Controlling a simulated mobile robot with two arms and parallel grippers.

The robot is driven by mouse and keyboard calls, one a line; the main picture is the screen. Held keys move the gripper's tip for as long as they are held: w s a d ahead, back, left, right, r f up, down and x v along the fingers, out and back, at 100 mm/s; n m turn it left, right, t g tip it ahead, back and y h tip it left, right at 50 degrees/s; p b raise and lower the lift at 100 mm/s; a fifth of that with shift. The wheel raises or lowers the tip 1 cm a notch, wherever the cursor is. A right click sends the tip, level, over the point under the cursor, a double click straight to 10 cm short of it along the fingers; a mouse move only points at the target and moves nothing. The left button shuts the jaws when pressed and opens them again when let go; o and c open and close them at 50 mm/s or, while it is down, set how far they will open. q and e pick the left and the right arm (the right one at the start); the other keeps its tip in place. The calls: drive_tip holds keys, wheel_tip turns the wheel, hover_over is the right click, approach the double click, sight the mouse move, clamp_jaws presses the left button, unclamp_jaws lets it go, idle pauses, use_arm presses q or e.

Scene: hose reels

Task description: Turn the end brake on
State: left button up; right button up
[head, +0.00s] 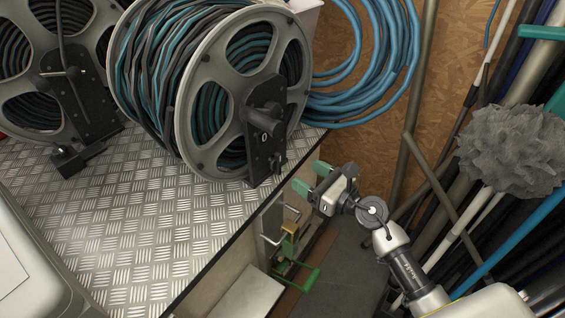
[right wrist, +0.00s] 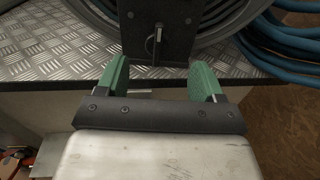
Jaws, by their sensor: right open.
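The near hose reel (head: 181,108), a grey spoked drum wound with black and teal hose, stands on the tread-plate bench top. Its black end bracket (head: 258,153) faces my right arm and carries a round hub and a small lever. In the right wrist view the bracket (right wrist: 178,46) is straight ahead, with a thin metal lever (right wrist: 158,35) pointing roughly up. My right gripper (head: 311,177) has green fingertips, is open and empty, and is apart from the bracket, just off the bench's edge. It also shows in the wrist view (right wrist: 160,74). My left gripper is not visible.
A second reel (head: 28,107) stands at the left on the bench top (head: 130,225). Blue coiled hose (head: 385,60) hangs on the wooden wall behind. Pipes and a grey shaggy ball (head: 512,150) crowd the right. A green-handled item (head: 297,276) is below the bench edge.

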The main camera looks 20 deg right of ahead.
sight(280, 159)
drive_tip(key=x, duration=0.7)
drive_tip(key=shift+w+a, duration=0.15)
drive_tip(key=shift+w, duration=0.1)
drive_tip(key=shift+w+a, duration=0.35)
drive_tip(key=shift+w, duration=0.15)
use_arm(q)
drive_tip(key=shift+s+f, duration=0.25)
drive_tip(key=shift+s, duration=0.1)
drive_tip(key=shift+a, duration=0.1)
use_arm(e)
drive_tip(key=c, duration=0.9)
